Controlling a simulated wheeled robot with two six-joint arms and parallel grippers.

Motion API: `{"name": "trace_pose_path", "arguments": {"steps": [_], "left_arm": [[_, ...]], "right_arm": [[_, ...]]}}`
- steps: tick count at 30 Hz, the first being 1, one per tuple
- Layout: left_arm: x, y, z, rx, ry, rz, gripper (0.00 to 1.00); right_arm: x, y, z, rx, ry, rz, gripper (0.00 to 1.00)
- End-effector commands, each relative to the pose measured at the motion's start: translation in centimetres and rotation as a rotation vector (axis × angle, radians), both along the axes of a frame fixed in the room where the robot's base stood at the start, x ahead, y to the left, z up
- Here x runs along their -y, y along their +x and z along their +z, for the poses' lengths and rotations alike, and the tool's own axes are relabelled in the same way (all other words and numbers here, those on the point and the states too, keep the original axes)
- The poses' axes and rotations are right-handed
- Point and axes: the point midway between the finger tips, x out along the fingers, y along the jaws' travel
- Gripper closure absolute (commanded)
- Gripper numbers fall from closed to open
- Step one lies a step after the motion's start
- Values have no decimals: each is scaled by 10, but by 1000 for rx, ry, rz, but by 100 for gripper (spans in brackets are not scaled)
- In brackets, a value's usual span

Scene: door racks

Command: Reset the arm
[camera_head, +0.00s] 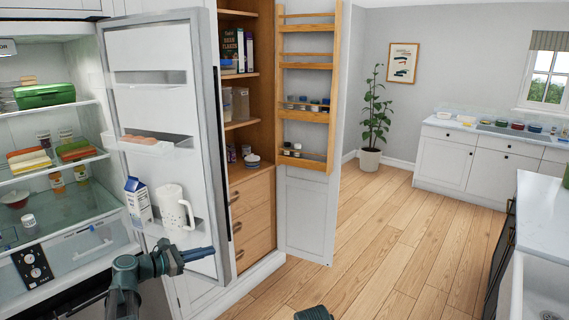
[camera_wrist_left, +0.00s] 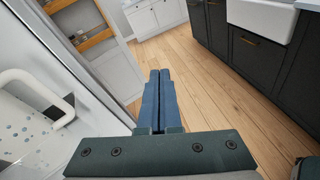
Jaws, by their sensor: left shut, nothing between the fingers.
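My left gripper (camera_head: 198,254) is in front of the lower part of the open fridge door (camera_head: 155,90), pointing right. Its blue fingers are closed together with nothing between them. In the left wrist view the shut fingers (camera_wrist_left: 155,100) point out over the wooden floor. A white speckled pitcher (camera_head: 174,210) and a milk carton (camera_head: 138,200) stand in the door's lower shelf, just above my left gripper. The pitcher's handle also shows in the left wrist view (camera_wrist_left: 40,90). My right gripper is not seen; only a small dark part shows at the bottom edge.
The fridge interior (camera_head: 50,160) with food on its shelves is at the left. An open pantry (camera_head: 240,130) with a wooden door rack (camera_head: 305,125) stands behind the fridge door. Wooden floor (camera_head: 390,240) is clear in the middle. A counter with a sink (camera_head: 545,290) is at the right.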

Motion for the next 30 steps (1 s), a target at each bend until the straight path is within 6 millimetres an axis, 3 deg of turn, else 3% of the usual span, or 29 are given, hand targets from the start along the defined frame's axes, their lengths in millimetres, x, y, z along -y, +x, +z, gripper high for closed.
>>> {"name": "trace_pose_path", "arguments": {"steps": [1,6,9,12,16,21,25,30], "left_arm": [[40,-14,-16,15,115,-88,100],[137,-67,-77,111,539,-443,100],[181,-112,-112,202,796,-714,100],[207,-158,-141,305,1029,-1007,100],[219,-210,-165,439,1272,-1385,100],[214,-250,-175,563,1467,-1775,100],[209,-264,-175,611,1536,-1949,100],[206,-267,-174,627,1563,-2022,100]], "right_arm": [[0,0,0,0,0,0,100],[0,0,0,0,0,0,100],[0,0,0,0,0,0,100],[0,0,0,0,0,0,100],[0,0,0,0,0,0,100],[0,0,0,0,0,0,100],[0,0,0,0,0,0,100],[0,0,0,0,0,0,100]]}}
